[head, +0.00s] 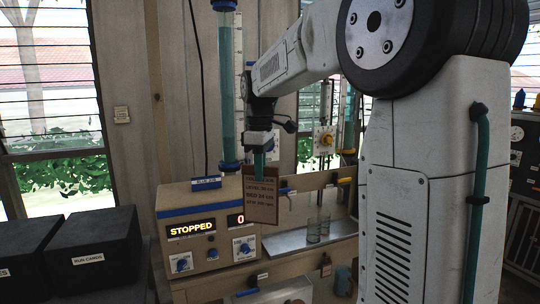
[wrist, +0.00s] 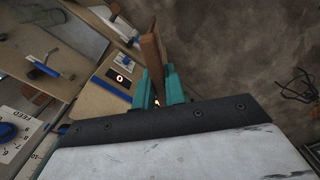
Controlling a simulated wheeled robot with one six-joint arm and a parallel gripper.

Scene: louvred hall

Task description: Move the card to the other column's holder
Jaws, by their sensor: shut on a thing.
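The card (head: 261,199) is a brown tag with printed lines, the legible ones including "LEVEL" and "BED". It hangs upright below my gripper (head: 264,158), in front of the right part of the control box. In the wrist view the card (wrist: 152,55) shows nearly edge-on between the teal fingers of my gripper (wrist: 157,92), which are shut on it. A tall clear column with blue fittings (head: 227,90) stands behind the box. I cannot clearly tell either column's card holder.
The control box (head: 205,212) displays "STOPPED" and 0. Black boxes (head: 103,246) stand at left. Blue and yellow taps line the bench back.

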